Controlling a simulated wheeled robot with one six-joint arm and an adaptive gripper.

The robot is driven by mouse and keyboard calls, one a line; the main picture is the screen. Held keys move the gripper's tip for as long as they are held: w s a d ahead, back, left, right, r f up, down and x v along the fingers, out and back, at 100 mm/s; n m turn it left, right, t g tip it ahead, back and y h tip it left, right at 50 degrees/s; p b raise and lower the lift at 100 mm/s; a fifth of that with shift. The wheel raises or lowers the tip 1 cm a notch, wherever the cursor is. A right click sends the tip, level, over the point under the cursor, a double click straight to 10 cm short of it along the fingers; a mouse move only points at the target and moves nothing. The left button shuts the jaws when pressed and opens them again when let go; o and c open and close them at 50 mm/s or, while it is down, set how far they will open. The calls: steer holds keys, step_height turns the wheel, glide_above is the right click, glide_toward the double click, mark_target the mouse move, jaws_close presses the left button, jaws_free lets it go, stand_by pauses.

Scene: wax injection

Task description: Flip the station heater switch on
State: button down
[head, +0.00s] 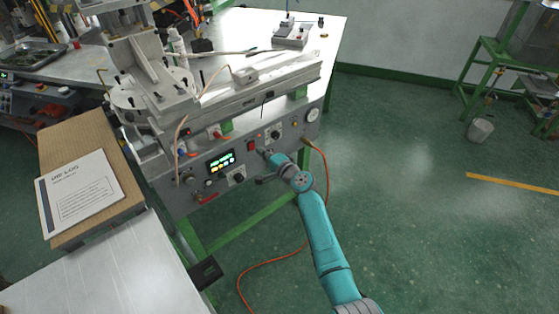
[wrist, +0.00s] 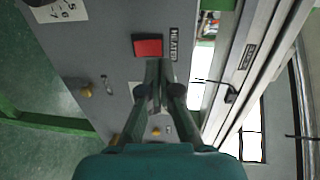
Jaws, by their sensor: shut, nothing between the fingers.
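The station's heater switch is a red rocker (wrist: 148,46) in a dark frame, beside a HEATER label (wrist: 174,44) in the wrist view. In the head view it is a small red square (head: 251,146) on the grey front panel (head: 205,190). My gripper (wrist: 160,62) is shut and empty, its fingertips close to the rocker's edge in the wrist view. I cannot tell whether they touch it. In the head view my gripper (head: 266,154) is at the panel, just right of the switch. The switch's on or off position is not clear.
A lit display (head: 221,162) is left of the switch, and a gauge (head: 312,115) is at the panel's right end. An orange hose (head: 326,175) hangs from the panel near my arm. A cardboard box (head: 90,150) with a paper log stands left.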

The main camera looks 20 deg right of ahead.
steer(key=s+d+r, duration=0.2)
steer(key=s+r, duration=0.2)
steer(key=s, duration=0.3)
steer(key=shift+s+d+r, duration=0.2)
steer(key=shift+s+d, duration=0.15)
steer(key=shift+s, duration=0.05)
steer(key=s+a+f+n+h, duration=0.1)
steer(key=s+f+h, duration=0.1)
steer(key=s+f, duration=0.45)
steer(key=s+f+n+h, duration=0.1)
steer(key=s+f, duration=0.3)
steer(key=s, duration=0.6)
steer(key=s+f+n+g+h, duration=0.1)
steer(key=s+f+n+h, duration=0.15)
steer(key=s, duration=1.45)
steer(key=s+r+n, duration=0.3)
steer(key=s+r, duration=0.2)
steer(key=s, duration=0.3)
steer(key=s+a+r+n, duration=0.1)
steer(key=s+r+n, duration=0.2)
steer(key=s+r, duration=0.2)
steer(key=s+a+r+n, duration=0.1)
steer(key=s+r+n, duration=0.2)
steer(key=s, duration=0.9)
step_height(320, 180, up, 3)
steer(key=shift+n, duration=0.35)
